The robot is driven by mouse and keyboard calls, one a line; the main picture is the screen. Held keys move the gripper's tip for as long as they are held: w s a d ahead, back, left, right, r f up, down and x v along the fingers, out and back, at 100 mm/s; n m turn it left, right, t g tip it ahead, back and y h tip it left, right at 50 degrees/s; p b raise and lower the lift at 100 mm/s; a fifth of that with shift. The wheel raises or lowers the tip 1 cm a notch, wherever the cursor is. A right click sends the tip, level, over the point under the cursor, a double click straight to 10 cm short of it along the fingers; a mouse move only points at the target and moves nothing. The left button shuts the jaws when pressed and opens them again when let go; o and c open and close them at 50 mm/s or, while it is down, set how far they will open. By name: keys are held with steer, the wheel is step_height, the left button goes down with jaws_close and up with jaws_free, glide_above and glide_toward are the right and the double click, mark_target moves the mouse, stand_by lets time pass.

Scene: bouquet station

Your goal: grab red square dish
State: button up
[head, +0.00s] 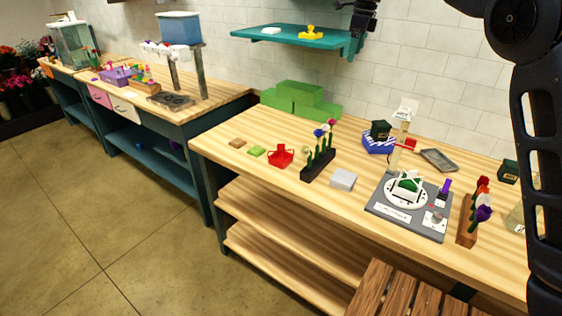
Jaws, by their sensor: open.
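A small red dish (280,155) with a raised, pointed rim sits on the wooden workbench (225,132), left of the dark flower rack. It looks roughly square, but it is too small to be sure. My gripper (357,28) is dark and partly cut off by the top edge, in front of the teal wall shelf's right end. It is open, with nothing visible in it, and is well apart from the red dish.
A green square (256,151) and a brown square (237,143) lie left of the dish. A dark rack (319,165) with flowers stands right of it. Green stepped blocks (300,99) stand behind. A grey turntable station (408,214) and a wooden flower rack (467,220) are farther right.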

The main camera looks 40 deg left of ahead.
steer(key=s+a+f+m, duration=0.1)
steer(key=s+a+f, duration=0.15)
steer(key=a, duration=0.25)
steer(key=s+a+f, duration=0.1)
steer(key=s+a, duration=0.3)
steer(key=a, duration=0.1)
steer(key=m+h, duration=0.1)
glide_above(281, 150)
step_height(281, 150, down, 4)
steer(key=f, duration=3.3)
steer(key=shift+w+a+f, duration=0.15)
steer(key=shift+w+f, duration=0.05)
steer(key=shift+c, duration=0.5)
steer(key=c, duration=1.5)
steer(key=shift+r, duration=0.1)
